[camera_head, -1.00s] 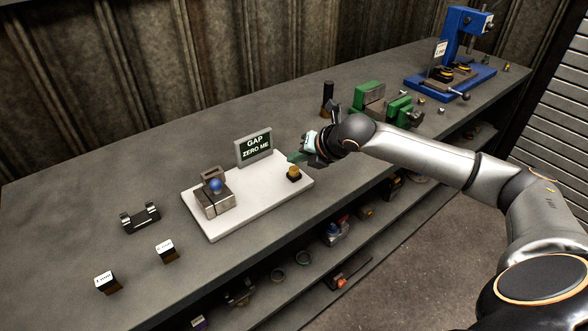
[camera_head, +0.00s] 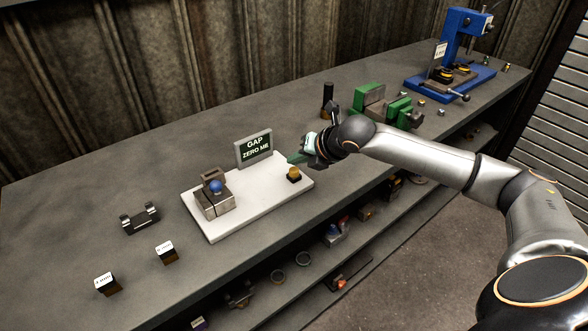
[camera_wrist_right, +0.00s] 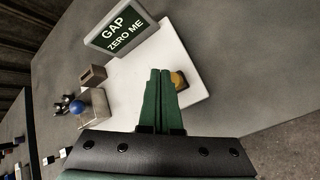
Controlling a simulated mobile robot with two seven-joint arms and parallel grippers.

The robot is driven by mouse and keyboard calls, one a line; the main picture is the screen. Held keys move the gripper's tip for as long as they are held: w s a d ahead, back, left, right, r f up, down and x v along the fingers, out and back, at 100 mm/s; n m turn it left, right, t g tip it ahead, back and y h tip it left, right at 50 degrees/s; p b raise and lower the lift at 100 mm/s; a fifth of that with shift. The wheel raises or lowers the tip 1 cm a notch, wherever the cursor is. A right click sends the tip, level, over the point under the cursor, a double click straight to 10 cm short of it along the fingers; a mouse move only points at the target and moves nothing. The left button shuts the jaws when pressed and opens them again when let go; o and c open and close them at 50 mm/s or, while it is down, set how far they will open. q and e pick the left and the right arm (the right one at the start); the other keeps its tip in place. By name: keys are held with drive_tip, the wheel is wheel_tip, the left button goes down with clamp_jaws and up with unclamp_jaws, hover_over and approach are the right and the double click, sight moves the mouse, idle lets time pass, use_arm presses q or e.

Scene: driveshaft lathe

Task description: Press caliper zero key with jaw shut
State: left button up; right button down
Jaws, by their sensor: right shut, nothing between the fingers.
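The caliper stand is a white plate (camera_head: 250,205) on the bench, with a steel jaw block (camera_head: 214,200) and blue knob (camera_head: 215,186) at its left. A sign (camera_head: 254,149) at its back reads "GAP ZERO ME". The yellow key (camera_head: 294,172) on a dark base stands at the plate's right end. My right gripper (camera_head: 293,159) is shut and empty, its green fingertips just above and behind the key. In the right wrist view the shut fingers (camera_wrist_right: 160,75) lie beside the key (camera_wrist_right: 178,79) and partly cover it. Whether they touch it, I cannot tell. My left gripper is out of view.
A dark cradle (camera_head: 140,218) and two labelled blocks (camera_head: 167,251) (camera_head: 107,283) stand left of the plate. A green vise (camera_head: 385,105) and a blue press (camera_head: 458,65) stand farther right. A dark upright cylinder (camera_head: 327,98) is behind my gripper.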

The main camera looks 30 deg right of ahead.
drive_tip(key=shift+f, duration=0.15)
idle(0.7)
drive_tip(key=shift+f+p, duration=0.3)
drive_tip(key=shift+p, duration=0.05)
drive_tip(key=shift+f, duration=0.6)
idle(0.7)
drive_tip(key=shift+r+p, duration=0.95)
drive_tip(key=shift+p, duration=0.35)
wheel_tip(320, 180, up, 5)
drive_tip(key=p, duration=0.6)
